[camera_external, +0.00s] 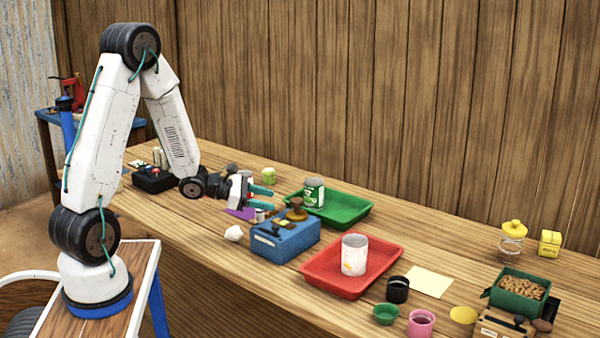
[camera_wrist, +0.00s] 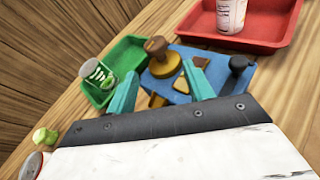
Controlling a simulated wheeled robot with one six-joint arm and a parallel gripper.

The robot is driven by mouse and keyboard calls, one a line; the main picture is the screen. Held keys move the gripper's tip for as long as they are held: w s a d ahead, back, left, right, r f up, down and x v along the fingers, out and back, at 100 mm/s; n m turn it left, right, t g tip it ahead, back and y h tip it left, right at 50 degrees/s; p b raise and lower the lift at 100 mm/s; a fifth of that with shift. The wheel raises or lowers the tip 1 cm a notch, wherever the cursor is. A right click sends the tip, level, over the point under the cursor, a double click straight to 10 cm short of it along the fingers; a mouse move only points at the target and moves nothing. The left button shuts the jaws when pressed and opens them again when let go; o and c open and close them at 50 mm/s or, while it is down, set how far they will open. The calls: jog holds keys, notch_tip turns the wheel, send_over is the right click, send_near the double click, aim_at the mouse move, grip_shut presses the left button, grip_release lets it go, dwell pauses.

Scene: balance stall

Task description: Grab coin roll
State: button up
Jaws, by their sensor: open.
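No coin roll can be made out for certain. A small pale cylinder (camera_external: 260,215) near my fingertips and pale upright cylinders (camera_external: 157,155) by a black box are too small to identify. My gripper (camera_external: 262,198) is open, with its teal fingers apart and nothing seen between them. It is low over the table, left of the blue box (camera_external: 284,244) in the outside view. In the wrist view my gripper (camera_wrist: 160,72) points towards the blue box (camera_wrist: 210,82), which carries a brown-knobbed stamp (camera_wrist: 158,55).
A white lump (camera_external: 233,233) and the black box (camera_external: 153,180) are on the left.

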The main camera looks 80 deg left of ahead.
aim_at(260, 216)
jog(key=s+a+f+n+y, duration=0.1)
jog(key=s+a+f+n, duration=0.1)
jog(key=a, duration=0.1)
jog(key=s+a+f+n+g+y, duration=0.1)
jog(key=s+a+f+n+y, duration=0.1)
jog(key=a+f, duration=0.1)
jog(key=s+a+f+n+g+y, duration=0.1)
jog(key=s+a+f+n, duration=0.1)
jog(key=a, duration=0.1)
jog(key=shift+a+f+y, duration=0.15)
jog(key=shift+a+y, duration=0.2)
jog(key=shift+y, duration=0.05)
jog(key=x, duration=0.7)
jog(key=shift+w+a+f, duration=0.15)
jog(key=shift+a+f, duration=0.05)
jog(key=shift+f, duration=0.05)
grip_shut()
